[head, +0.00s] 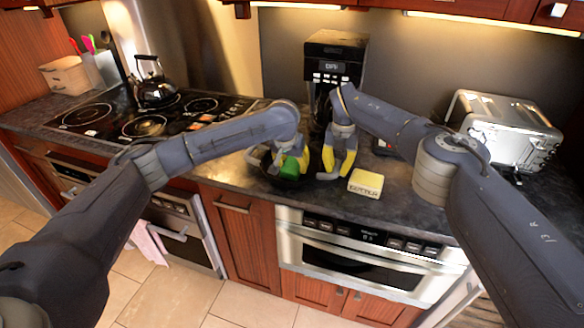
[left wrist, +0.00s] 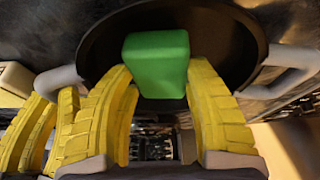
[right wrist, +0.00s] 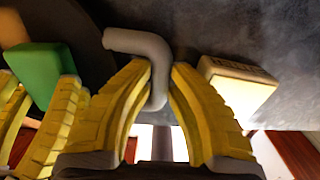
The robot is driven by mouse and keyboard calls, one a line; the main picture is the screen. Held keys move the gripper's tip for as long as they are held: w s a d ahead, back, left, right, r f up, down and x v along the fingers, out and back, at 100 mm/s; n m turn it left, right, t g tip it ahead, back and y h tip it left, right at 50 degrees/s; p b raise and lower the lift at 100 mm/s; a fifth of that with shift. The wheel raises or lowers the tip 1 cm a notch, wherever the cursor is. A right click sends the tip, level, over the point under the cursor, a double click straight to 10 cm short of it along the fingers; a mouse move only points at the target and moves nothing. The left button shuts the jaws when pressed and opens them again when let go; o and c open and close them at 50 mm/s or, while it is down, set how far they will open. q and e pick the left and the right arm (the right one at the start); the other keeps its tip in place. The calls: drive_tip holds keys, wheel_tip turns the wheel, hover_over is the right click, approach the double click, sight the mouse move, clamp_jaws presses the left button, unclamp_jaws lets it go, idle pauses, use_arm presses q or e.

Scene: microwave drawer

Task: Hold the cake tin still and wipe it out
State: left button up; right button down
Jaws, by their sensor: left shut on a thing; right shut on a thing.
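The cake tin (left wrist: 105,48) is round and black with grey loop handles, on the dark counter. A green block (head: 290,168) is over the tin, and it also shows in the left wrist view (left wrist: 156,62). My left gripper (head: 291,160) is shut on the green block, with a yellow finger on each side. My right gripper (head: 338,166) is shut on the tin's grey handle (right wrist: 150,48), at its right side in the head view. The arms and fingers hide much of the tin in the head view. I cannot tell whether the block touches the tin's floor.
A butter box (head: 366,183) lies just right of my right gripper. A coffee machine (head: 333,60) stands behind, a toaster (head: 505,130) at right. A kettle (head: 153,85) sits on the stove (head: 150,126) at left. The counter's front edge is close.

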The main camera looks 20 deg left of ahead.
use_arm(q)
drive_tip(key=shift+a+f, duration=0.25)
drive_tip(key=shift+f, duration=0.05)
drive_tip(key=shift+c, duration=0.2)
drive_tip(key=shift+o, duration=0.2)
drive_tip(key=shift+r, duration=0.35)
drive_tip(key=shift+w+a+r, duration=0.1)
drive_tip(key=shift+w+a, duration=0.15)
drive_tip(key=shift+w, duration=0.45)
drive_tip(key=shift+w+a, duration=0.2)
drive_tip(key=shift+w, duration=0.55)
drive_tip(key=shift+w+a+r, duration=0.1)
drive_tip(key=shift+w+a, duration=0.15)
drive_tip(key=shift+w, duration=0.45)
drive_tip(key=shift+a, duration=0.1)
